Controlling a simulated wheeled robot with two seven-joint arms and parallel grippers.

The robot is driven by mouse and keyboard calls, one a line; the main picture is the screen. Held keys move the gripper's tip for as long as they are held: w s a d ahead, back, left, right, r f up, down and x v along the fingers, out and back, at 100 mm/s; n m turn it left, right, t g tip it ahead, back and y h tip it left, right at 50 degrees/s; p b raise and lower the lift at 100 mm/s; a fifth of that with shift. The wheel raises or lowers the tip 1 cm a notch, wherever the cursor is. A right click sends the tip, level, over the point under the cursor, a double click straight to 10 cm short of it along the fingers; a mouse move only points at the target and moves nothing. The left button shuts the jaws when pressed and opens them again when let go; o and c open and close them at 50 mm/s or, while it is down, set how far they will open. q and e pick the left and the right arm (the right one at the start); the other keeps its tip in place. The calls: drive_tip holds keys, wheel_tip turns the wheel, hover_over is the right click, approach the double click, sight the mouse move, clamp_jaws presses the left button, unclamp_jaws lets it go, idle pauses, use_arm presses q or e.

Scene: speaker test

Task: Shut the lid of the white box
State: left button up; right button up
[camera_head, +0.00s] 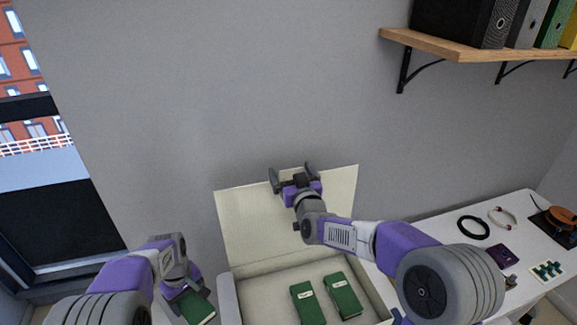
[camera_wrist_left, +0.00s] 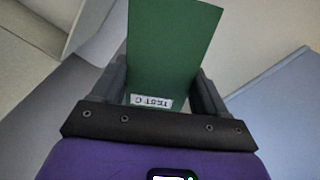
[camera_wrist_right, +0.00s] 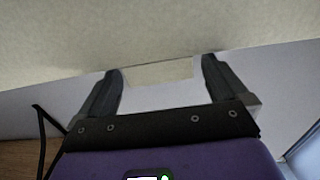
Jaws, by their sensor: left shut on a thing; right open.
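The white box (camera_head: 228,300) stands in the lower middle of the head view with its cream-lined lid (camera_head: 245,228) raised upright. My right arm hides part of the box.
A white table (camera_head: 440,222) on the right carries a black ring (camera_head: 473,227), a beaded bracelet (camera_head: 502,216), a purple item (camera_head: 502,255) and a green-and-white item (camera_head: 547,271). A wooden shelf (camera_head: 470,50) with binders is above. A grey wall is behind.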

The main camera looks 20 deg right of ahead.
drive_tip(key=shift+w, duration=1.4)
drive_tip(key=c, duration=1.4)
